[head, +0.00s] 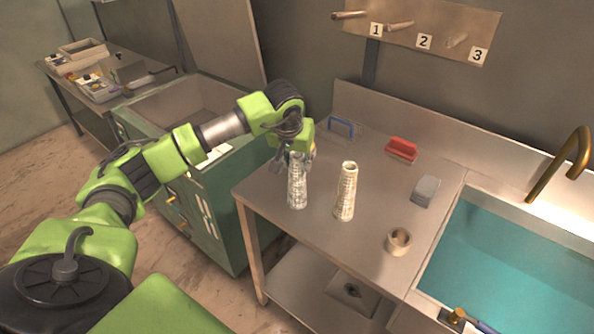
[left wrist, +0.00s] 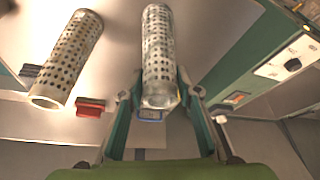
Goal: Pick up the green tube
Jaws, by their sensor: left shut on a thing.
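A pale grey, perforated tube (head: 297,186) stands upright at the left of the steel worktop; no tube looks clearly green. My left gripper (head: 298,155) is at its top end, coming from above. In the left wrist view the tube (left wrist: 158,52) lies between the two fingers (left wrist: 160,108), which are shut on it. I cannot tell whether its base touches the worktop. A second, beige perforated tube (head: 346,190) stands just right of it, apart from the gripper; it also shows in the left wrist view (left wrist: 67,60). My right gripper is not in view.
On the worktop (head: 325,240) are a tape-like ring (head: 399,241), a grey block (head: 426,191), a red brush (head: 401,149) and a blue handle (head: 341,128). A water-filled sink (head: 500,270) with a brass tap (head: 565,165) is right. A green cabinet (head: 205,200) is left.

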